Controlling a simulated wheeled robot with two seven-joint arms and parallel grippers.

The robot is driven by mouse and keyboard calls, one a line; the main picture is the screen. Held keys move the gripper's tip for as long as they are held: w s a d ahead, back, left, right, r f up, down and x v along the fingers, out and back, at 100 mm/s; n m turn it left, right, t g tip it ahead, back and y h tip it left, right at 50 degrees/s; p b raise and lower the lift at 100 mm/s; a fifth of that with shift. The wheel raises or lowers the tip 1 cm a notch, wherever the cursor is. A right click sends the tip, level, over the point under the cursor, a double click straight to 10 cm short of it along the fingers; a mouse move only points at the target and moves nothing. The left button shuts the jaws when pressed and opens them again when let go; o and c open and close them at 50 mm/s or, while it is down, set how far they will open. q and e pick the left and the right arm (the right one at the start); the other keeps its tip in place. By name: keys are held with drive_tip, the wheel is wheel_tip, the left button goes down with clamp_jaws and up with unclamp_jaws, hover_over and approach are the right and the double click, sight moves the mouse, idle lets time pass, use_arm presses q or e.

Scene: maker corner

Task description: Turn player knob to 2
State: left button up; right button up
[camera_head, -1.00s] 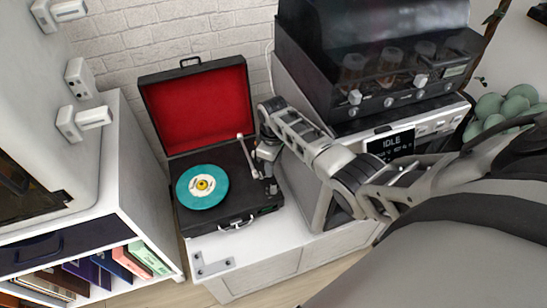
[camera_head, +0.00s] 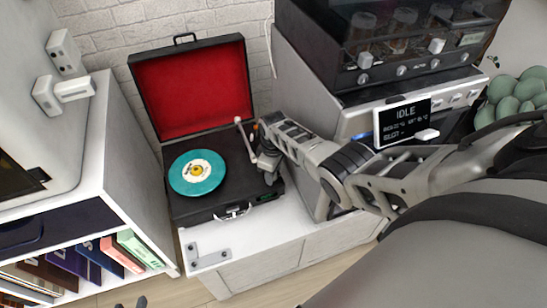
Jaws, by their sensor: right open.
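The record player (camera_head: 215,208) is an open black case with a red-lined lid (camera_head: 190,88), standing on a white cabinet. A teal record (camera_head: 197,172) lies on it, with a pale tonearm (camera_head: 244,138) at its right. My right gripper (camera_head: 268,172) points down over the right side of the deck, right of the tonearm. It is open; its fingertips are small and dark here, and I cannot tell whether they touch the deck. The player knob cannot be made out; the gripper covers that area. Small dark tips at the bottom left edge may belong to my left gripper.
A machine with a display reading IDLE (camera_head: 403,122) stands right of the player, under a dark-covered unit (camera_head: 400,45). A white shelf with books (camera_head: 90,262) is at the left.

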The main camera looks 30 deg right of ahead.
drive_tip(key=shift+c, duration=0.3)
clamp_jaws()
